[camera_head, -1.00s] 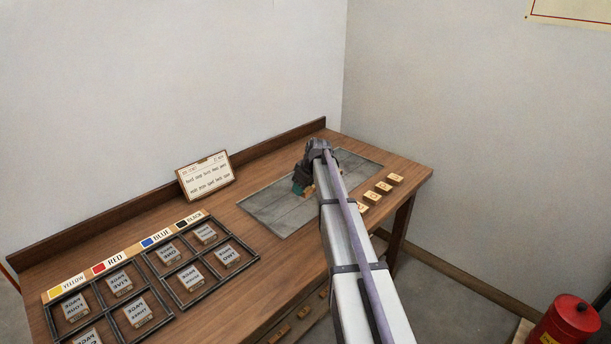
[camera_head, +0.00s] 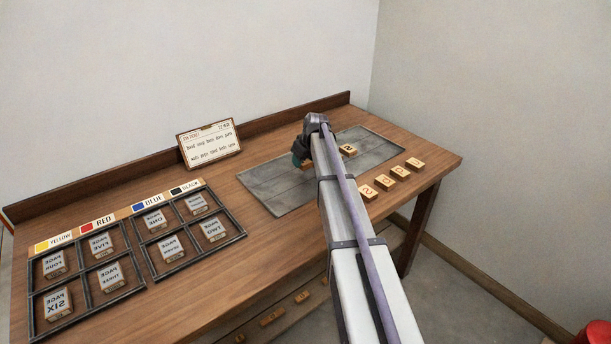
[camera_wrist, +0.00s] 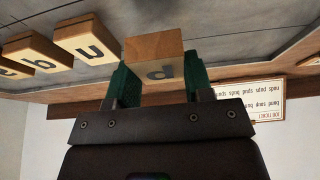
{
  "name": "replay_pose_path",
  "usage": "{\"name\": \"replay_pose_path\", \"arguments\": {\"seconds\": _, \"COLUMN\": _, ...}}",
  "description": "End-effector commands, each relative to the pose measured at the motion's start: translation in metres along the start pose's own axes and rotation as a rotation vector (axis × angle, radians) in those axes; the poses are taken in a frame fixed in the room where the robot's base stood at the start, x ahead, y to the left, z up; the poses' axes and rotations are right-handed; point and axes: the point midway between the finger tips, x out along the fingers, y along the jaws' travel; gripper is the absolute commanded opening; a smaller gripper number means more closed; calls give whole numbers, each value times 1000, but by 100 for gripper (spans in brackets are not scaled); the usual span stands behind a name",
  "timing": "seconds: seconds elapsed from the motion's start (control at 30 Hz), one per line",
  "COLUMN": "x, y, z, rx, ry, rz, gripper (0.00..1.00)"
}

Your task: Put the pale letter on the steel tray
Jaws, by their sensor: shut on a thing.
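My gripper (camera_wrist: 155,85) is shut on a pale wooden letter block (camera_wrist: 158,72), with a teal finger on each side of it. The block's face shows a dark letter that reads like a "d" from this side. In the head view my gripper (camera_head: 302,158) is over the steel tray (camera_head: 270,187), left of its middle, and largely hides the held block. Whether the block touches the tray cannot be told. Another letter block (camera_head: 348,149) lies on the tray, right of the gripper.
Several letter blocks (camera_head: 400,173) lie in a row on the wooden table (camera_head: 190,270), right of the tray. A job ticket (camera_head: 209,143) stands behind. Gridded racks (camera_head: 143,285) with marked blocks fill the left side. The tray's left part is clear.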

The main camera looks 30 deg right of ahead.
Motion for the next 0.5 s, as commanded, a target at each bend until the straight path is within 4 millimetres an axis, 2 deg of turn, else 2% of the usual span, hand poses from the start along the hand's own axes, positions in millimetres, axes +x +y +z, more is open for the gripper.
{"name": "replay_pose_path", "arguments": {"seconds": 0.2, "x": 35, "y": 0, "z": 15, "rx": 0, "ry": 0, "rz": 0, "gripper": 24}}
{"name": "replay_pose_path", "arguments": {"seconds": 0.5, "x": 33, "y": 0, "z": 14, "rx": -1, "ry": 0, "rz": 0, "gripper": 24}}
